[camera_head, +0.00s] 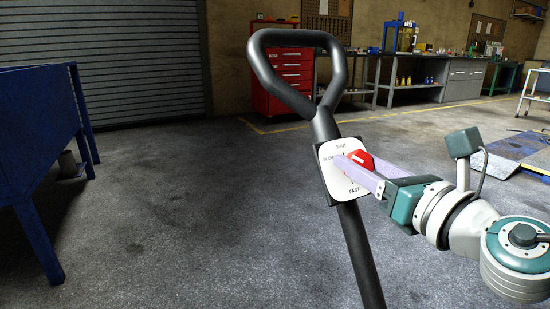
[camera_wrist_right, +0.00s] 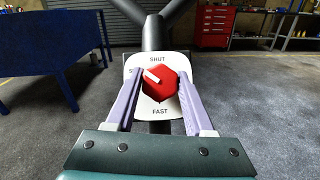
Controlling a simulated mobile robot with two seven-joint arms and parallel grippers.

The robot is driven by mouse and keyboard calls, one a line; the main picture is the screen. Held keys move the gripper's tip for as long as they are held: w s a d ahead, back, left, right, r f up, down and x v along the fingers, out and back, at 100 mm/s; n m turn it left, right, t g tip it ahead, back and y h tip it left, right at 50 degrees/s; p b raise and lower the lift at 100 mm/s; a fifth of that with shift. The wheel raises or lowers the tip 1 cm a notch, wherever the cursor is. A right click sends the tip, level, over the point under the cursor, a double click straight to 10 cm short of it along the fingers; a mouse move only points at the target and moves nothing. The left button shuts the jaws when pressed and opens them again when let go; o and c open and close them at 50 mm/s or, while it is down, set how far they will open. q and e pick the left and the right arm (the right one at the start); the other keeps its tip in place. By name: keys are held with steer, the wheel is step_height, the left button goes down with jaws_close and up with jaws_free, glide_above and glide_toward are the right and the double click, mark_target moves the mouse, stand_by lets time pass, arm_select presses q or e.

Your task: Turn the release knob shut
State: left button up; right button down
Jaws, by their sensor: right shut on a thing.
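The red release knob (camera_head: 359,160) sits on a white dial plate (camera_head: 333,188) fixed to the black jack handle (camera_head: 325,124). The plate reads SHUT at the top, SLOW at the left and FAST at the bottom. In the right wrist view the knob (camera_wrist_right: 161,86) carries a white pointer bar (camera_wrist_right: 152,76) that points up and left, between the SHUT mark and the partly hidden left mark. My right gripper (camera_head: 352,165) reaches in from the right, its pale fingers closed on the knob's two sides. My left gripper is not in view.
A blue steel bench or frame (camera_head: 45,135) stands at the left. A red tool cabinet (camera_head: 292,70) and workbenches (camera_head: 405,88) line the back wall. A blue ramp or platform (camera_head: 515,150) lies at the right. The floor around the handle is clear.

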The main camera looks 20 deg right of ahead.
steer(key=m+h+p, duration=0.1)
steer(key=m, duration=0.1)
steer(key=m+h+p, duration=0.1)
steer(key=m, duration=0.1)
steer(key=shift+a+r+g+p, duration=0.1)
steer(key=shift+r+g+p, duration=0.1)
steer(key=shift+g+p, duration=0.15)
steer(key=m+h+p, duration=0.1)
steer(key=m, duration=0.1)
steer(key=m+g+h+p, duration=0.1)
steer(key=m+h, duration=0.1)
steer(key=m, duration=0.1)
steer(key=shift+g+p, duration=0.25)
steer(key=shift+p, duration=0.05)
steer(key=m+p, duration=0.1)
steer(key=m+g+h+p, duration=0.1)
steer(key=m, duration=0.1)
steer(key=shift+m+g+h, duration=0.3)
steer(key=shift+f+m, duration=0.1)
steer(key=shift+m, duration=0.2)
steer(key=shift+g, duration=0.3)
steer(key=shift+c, duration=1.4)
jaws_free()
steer(key=shift+p, duration=0.3)
